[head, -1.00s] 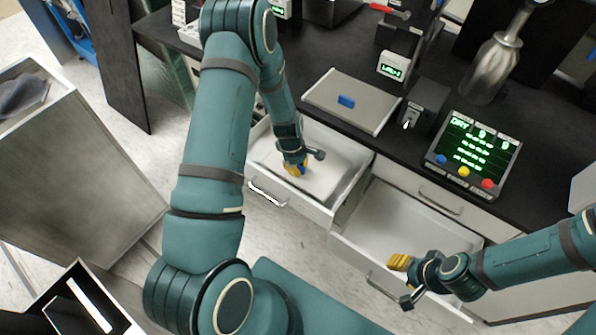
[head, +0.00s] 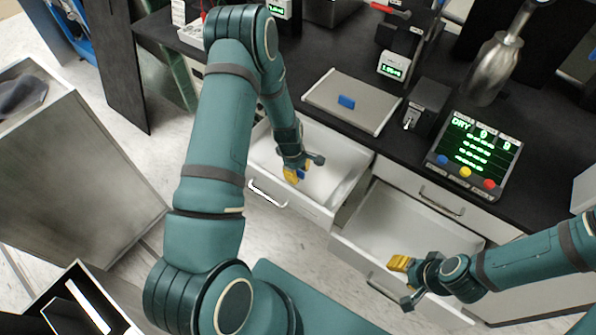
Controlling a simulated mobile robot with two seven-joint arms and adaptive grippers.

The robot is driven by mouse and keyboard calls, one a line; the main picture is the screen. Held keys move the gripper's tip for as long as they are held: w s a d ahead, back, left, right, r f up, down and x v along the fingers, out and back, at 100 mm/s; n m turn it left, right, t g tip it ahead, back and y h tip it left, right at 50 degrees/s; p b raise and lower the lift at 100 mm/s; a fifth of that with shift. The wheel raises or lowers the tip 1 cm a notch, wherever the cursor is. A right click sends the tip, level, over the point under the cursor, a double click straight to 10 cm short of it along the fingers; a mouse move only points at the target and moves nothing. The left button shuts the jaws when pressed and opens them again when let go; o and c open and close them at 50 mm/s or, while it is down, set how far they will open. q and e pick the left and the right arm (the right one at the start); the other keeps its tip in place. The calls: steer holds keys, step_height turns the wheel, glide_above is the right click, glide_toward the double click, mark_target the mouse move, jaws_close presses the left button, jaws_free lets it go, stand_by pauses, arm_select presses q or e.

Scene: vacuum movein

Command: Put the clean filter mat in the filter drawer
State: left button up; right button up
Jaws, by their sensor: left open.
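My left gripper (head: 292,172) reaches down into the open left drawer (head: 268,150). Its yellow fingertips are open beside a small blue tab (head: 301,174). The tab appears to belong to a pale flat mat (head: 325,183) in that drawer; the gripper hides part of it, and the mat is hard to tell from the white drawer floor. A grey framed panel with a blue grip (head: 346,102) lies flat on the black counter. My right gripper (head: 399,263) is above the front of the open right drawer (head: 385,222), apart from the mat; its finger gap is unclear.
A control panel (head: 473,152) showing DRY, with blue, yellow and red buttons, stands on the counter at right. A dark box with a small lever (head: 428,102) and a metal bottle (head: 494,70) stand behind it. The right drawer looks empty.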

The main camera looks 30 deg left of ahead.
arm_select(q)
step_height(320, 180, up, 12)
steer(key=a+p, duration=0.1)
steer(key=p, duration=0.1)
steer(key=shift+s+a, duration=0.25)
steer(key=shift+s, duration=0.15)
arm_select(e)
step_height(320, 180, up, 3)
steer(key=shift+f, duration=0.1)
arm_select(q)
steer(key=shift+f, duration=0.1)
